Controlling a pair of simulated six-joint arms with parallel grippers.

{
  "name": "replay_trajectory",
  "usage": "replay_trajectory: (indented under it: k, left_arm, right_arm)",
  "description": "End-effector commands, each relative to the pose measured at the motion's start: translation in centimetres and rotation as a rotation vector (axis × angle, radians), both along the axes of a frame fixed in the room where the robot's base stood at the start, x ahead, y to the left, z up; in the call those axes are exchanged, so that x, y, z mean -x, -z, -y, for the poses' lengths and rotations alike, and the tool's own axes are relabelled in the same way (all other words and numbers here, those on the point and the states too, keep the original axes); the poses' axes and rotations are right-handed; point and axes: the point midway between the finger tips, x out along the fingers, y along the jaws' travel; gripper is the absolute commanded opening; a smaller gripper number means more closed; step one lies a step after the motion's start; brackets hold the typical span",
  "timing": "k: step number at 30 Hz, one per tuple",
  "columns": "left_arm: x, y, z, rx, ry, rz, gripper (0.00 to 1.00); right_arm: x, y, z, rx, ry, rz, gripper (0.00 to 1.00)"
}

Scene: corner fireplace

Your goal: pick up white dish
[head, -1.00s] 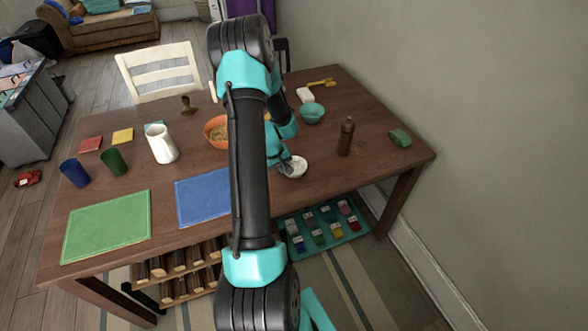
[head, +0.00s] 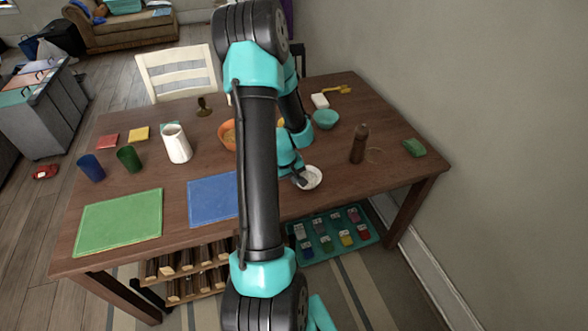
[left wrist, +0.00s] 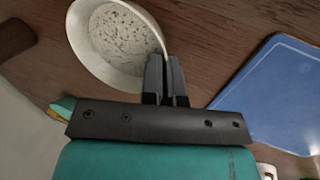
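The white dish (head: 314,177) is a small round bowl at the front edge of the wooden table, right of the blue mat. In the left wrist view the dish (left wrist: 115,40) fills the upper left, its speckled inside facing the camera. My left gripper (head: 300,181) is at the dish's left rim. In the left wrist view its two fingers (left wrist: 165,65) are close together, with the rim running between them. I cannot tell whether the dish is clear of the table. My right gripper is not in view.
A blue mat (head: 212,199) lies left of the dish. A brown bottle (head: 359,145), a teal bowl (head: 326,119) and a green block (head: 414,147) stand to the right and behind. An orange bowl (head: 228,135) is partly hidden by my arm. A white pitcher (head: 177,144) stands further left.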

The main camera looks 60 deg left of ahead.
Motion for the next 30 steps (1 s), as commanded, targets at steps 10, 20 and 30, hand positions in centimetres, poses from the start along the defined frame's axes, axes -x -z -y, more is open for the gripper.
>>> replay_trajectory:
  k: [10,20,30]
  left_arm:
    - [3.1,-0.8,7.0,0.000,-0.002,0.000,0.00]
    - [3.8,-0.9,8.8,-0.001,0.001,0.000,0.00]
    - [3.8,-0.9,8.8,-0.001,0.000,0.000,0.00]
  right_arm:
    - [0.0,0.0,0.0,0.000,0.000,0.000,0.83]
    - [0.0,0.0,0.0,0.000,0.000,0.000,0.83]
    - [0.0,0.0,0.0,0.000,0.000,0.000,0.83]
